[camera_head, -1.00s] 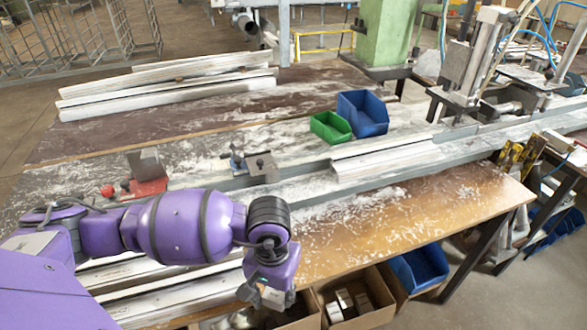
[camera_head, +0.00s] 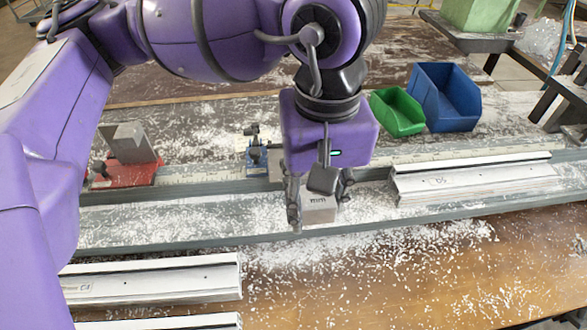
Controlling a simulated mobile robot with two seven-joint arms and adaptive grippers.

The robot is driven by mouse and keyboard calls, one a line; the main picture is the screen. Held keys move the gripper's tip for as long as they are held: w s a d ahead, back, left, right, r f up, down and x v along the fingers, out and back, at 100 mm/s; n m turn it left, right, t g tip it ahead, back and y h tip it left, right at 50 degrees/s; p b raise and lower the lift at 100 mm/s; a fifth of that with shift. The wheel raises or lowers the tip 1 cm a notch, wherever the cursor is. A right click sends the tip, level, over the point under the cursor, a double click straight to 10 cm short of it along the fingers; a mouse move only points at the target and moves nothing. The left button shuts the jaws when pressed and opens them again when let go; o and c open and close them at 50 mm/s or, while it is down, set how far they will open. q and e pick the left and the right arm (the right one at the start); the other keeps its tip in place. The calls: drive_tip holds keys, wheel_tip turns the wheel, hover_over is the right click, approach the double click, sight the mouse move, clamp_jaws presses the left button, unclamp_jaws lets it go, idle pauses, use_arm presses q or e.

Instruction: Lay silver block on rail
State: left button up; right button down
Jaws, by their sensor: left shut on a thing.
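The block's upper part is hidden by the gripper. The rail (camera_head: 190,218) is a long grey metal track running across the bench, dusted with white shavings. The block is over the rail's middle; I cannot tell whether it touches the rail. My right gripper is not in view.
A red clamp block (camera_head: 130,172) and a small blue fixture (camera_head: 256,155) stand at the rail's back edge. White profiles (camera_head: 475,182) lie on the rail at right; more profiles (camera_head: 150,283) lie front left. Green (camera_head: 398,112) and blue (camera_head: 445,100) bins stand behind.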

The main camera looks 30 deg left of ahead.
use_arm(q)
drive_tip(key=w+f, duration=0.2)
drive_tip(key=w, duration=0.2)
drive_tip(key=w+f, duration=0.3)
drive_tip(key=w, duration=0.1)
drive_tip(key=w+d+f+p, duration=0.1)
drive_tip(key=w+f, duration=0.2)
drive_tip(key=w, duration=0.1)
drive_tip(key=shift+w+f, duration=0.6)
drive_tip(key=shift+f, duration=0.1)
wheel_tip(320, 180, down, 3)
drive_tip(key=shift+w+f+p, duration=0.1)
drive_tip(key=shift+w+p, duration=0.05)
drive_tip(key=shift+p, duration=0.2)
drive_tip(key=shift+f, duration=0.1)
drive_tip(key=shift+f, duration=0.15)
drive_tip(key=o, duration=1.2)
